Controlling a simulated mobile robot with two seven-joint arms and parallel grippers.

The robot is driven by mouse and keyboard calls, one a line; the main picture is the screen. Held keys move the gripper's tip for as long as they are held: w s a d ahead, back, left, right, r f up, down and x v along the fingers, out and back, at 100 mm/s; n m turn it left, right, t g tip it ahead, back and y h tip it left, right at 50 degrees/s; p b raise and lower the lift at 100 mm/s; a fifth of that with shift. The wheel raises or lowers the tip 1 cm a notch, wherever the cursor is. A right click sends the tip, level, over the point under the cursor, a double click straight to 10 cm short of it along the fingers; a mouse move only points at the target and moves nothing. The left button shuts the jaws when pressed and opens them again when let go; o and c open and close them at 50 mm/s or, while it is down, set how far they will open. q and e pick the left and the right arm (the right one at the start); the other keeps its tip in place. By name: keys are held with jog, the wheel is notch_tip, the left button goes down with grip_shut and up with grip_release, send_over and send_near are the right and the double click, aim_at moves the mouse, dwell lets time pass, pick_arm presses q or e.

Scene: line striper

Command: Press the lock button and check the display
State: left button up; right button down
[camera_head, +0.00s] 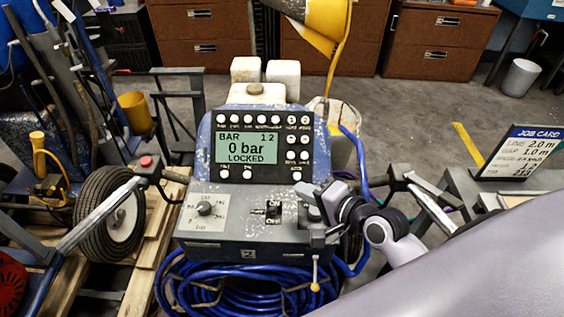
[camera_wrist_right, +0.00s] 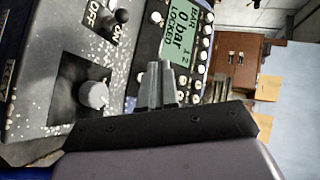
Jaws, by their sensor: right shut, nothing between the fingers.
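The line striper's control panel (camera_head: 207,165) stands at the centre of the head view. Its green display (camera_head: 247,149) reads "BAR 12", "0 bar" and "LOCKED". Part of the display also shows in the right wrist view (camera_wrist_right: 180,35), turned sideways, with "LOCKED" legible. Round white buttons surround it, including one below its right side (camera_head: 297,176); their labels are too small to read, so I cannot tell which is the lock button. My right gripper (camera_head: 306,190) is shut and empty, near the panel's lower right; its fingers (camera_wrist_right: 160,72) hide part of the panel. My left gripper is out of view.
Below the panel are a dial (camera_head: 205,209), an ON/OFF toggle (camera_head: 273,210) and a grey knob (camera_wrist_right: 93,94) close to my right gripper. A coiled blue hose (camera_head: 235,285) hangs underneath. A job card (camera_head: 522,152) stands at the right. Handlebars flank the machine.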

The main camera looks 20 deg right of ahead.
aim_at(297, 176)
jog(key=shift+w+r+m, duration=0.5)
jog(key=shift+w+r, duration=0.2)
jog(key=shift+r, duration=0.05)
jog(key=w+f, duration=0.1)
jog(key=w+d+f, duration=0.1)
jog(key=f, duration=0.1)
jog(key=shift+w+d+f+b, duration=0.15)
jog(key=shift+w+f+b, duration=0.15)
jog(key=shift+w+b, duration=0.1)
jog(key=w+f+b, duration=0.1)
jog(key=b, duration=0.2)
jog(key=shift+w+d+f, duration=0.35)
jog(key=shift+d+f, duration=0.05)
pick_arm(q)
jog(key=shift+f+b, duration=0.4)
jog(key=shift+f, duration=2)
pick_arm(e)
jog(key=shift+w+d+f, duration=0.25)
jog(key=shift+w+f, duration=0.15)
jog(key=shift+w, duration=0.15)
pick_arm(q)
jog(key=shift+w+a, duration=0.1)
